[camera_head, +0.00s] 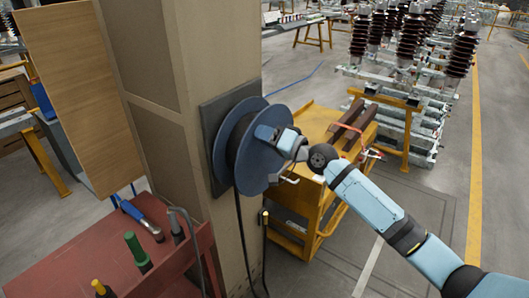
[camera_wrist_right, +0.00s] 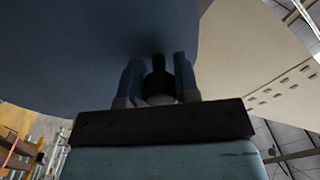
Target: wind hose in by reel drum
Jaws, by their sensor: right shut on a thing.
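The blue reel drum (camera_head: 222,150) is mounted on a dark plate (camera_head: 212,112) on the side of a beige column. Dark hose is wound between its flanges. A black hose length (camera_head: 241,232) hangs from it down along the column. My right gripper (camera_head: 262,132) is at the drum's outer face, and its fingertips are hard to make out in the head view. In the right wrist view my right gripper (camera_wrist_right: 158,80) is shut on a dark crank knob (camera_wrist_right: 157,80) close to the blue flange (camera_wrist_right: 90,45). My left gripper is not in view.
A yellow cart (camera_head: 318,222) with brown bars on top stands just behind and right of the drum. A red bench (camera_head: 85,250) with hand tools is at the lower left. Insulator racks (camera_head: 405,110) fill the back right. Open floor lies at the right.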

